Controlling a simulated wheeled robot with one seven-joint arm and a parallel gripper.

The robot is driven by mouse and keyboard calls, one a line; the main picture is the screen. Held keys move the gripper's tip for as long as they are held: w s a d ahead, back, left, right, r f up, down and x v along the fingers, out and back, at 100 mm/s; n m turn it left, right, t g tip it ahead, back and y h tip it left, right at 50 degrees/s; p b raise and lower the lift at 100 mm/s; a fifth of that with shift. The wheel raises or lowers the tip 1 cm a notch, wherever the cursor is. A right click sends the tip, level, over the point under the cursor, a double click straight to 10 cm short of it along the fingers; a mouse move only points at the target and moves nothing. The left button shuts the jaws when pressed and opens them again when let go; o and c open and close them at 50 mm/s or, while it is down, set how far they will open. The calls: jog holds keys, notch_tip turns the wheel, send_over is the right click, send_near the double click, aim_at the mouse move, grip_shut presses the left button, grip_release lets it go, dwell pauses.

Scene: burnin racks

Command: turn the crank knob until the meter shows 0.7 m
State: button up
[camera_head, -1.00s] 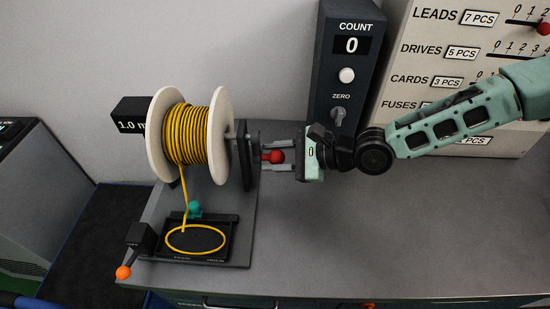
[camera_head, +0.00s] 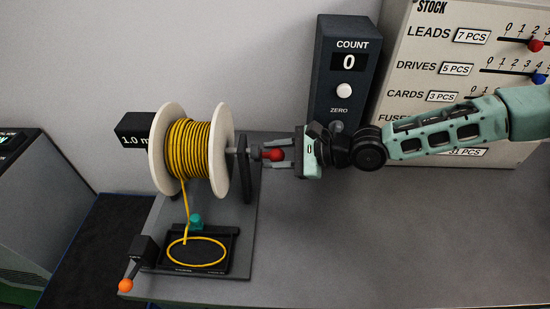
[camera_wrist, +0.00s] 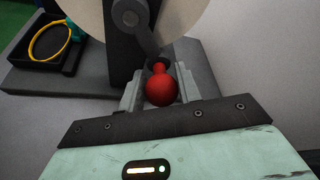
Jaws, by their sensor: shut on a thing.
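The crank's red knob (camera_head: 276,155) is at the right side of the cable spool (camera_head: 223,150). My gripper (camera_head: 277,155) is shut on the knob from the right. In the wrist view the red knob (camera_wrist: 161,88) sits between the two fingers, on the end of the dark crank arm (camera_wrist: 141,32). The spool has pale flanges and yellow cable (camera_head: 188,148). The black meter (camera_head: 137,133) behind the spool reads "1.0 m"; its right edge is hidden by the flange. Cable runs down from the spool to a yellow loop (camera_head: 197,252) in a black tray (camera_head: 228,246).
A lever with an orange ball (camera_head: 126,285) stands at the front left. A teal knob (camera_head: 196,221) is by the tray. A dark counter box (camera_head: 345,85) reading "0" and a stock panel (camera_head: 440,55) stand behind. The bench right of the spool is clear.

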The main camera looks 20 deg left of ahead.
jog(key=shift+a+r, duration=0.15)
jog(key=shift+r, duration=0.15)
jog(key=r+p, duration=0.1)
jog(key=p, duration=0.1)
jog(key=w+r+p, duration=0.1)
jog(key=p, duration=0.1)
jog(key=shift+w+a, duration=0.1)
jog(key=shift+a, duration=0.1)
jog(key=shift+w+p, duration=0.1)
jog(key=shift+p, duration=0.3)
jog(key=shift+f, duration=0.1)
jog(key=shift+w+r+p, duration=0.2)
jog(key=shift+r+p, duration=0.25)
jog(key=shift+r, duration=0.2)
jog(key=shift+w+r+p, duration=0.15)
jog(key=shift+r+p, duration=0.3)
jog(key=shift+r, duration=0.15)
jog(key=shift+r, duration=0.15)
